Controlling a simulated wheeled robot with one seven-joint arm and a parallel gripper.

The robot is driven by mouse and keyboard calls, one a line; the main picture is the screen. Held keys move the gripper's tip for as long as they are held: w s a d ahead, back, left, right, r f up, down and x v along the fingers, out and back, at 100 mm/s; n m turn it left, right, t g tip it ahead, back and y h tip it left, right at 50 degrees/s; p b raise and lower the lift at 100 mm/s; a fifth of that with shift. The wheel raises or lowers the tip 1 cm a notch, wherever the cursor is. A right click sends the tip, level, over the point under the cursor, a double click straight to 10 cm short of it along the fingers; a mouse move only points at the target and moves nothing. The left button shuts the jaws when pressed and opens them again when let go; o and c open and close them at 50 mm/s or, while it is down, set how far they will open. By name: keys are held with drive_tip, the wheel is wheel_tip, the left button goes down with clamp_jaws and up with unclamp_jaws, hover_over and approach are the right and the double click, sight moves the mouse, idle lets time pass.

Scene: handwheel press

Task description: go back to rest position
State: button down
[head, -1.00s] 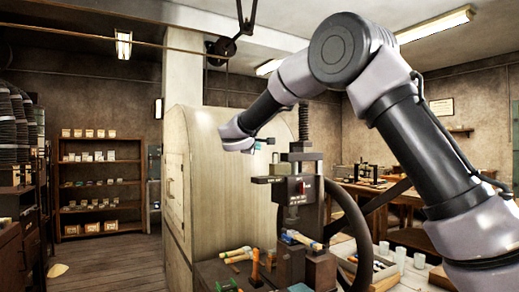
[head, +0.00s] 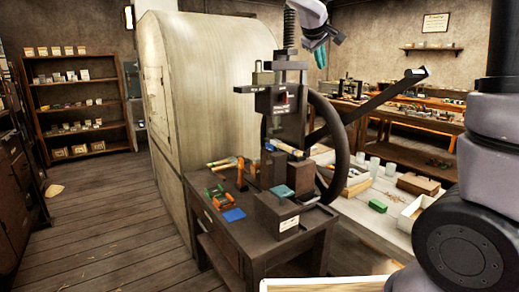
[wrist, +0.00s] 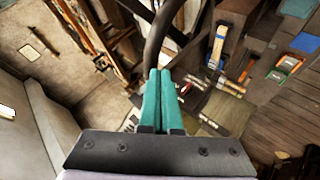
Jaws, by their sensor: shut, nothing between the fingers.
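My gripper (wrist: 165,72) shows in the wrist view with its two teal fingers side by side, shut and empty. In the head view my gripper (head: 321,57) is at the top, beside and right of the screw of the handwheel press (head: 288,100), apart from it. The press stands on a dark wooden bench (head: 272,240). Its large dark handwheel (head: 337,150) has a long arm reaching to the upper right. My arm runs out of the top of the head view and shows again at the right edge.
Hammers, green-handled tools and a blue square (head: 234,215) lie on the bench beside a dark box (head: 283,215). A pale table (head: 375,225) with glasses and trays stands at the right. A large rounded cabinet (head: 215,90) is behind.

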drive_tip(key=s+d+f+m+g+y, duration=0.1)
drive_tip(key=s+d+f+m, duration=0.2)
drive_tip(key=s, duration=0.5)
drive_tip(key=s+d+m+g+y, duration=0.2)
drive_tip(key=s+d, duration=0.3)
drive_tip(key=s, duration=0.2)
drive_tip(key=s+a+f+m+y, duration=0.1)
drive_tip(key=s+f+m, duration=0.1)
drive_tip(key=s, duration=0.5)
drive_tip(key=s+a+f+m+t+y, duration=0.1)
drive_tip(key=s+f+m+y, duration=0.1)
drive_tip(key=s, duration=0.5)
drive_tip(key=shift+f+m, duration=0.15)
drive_tip(key=shift+m, duration=0.35)
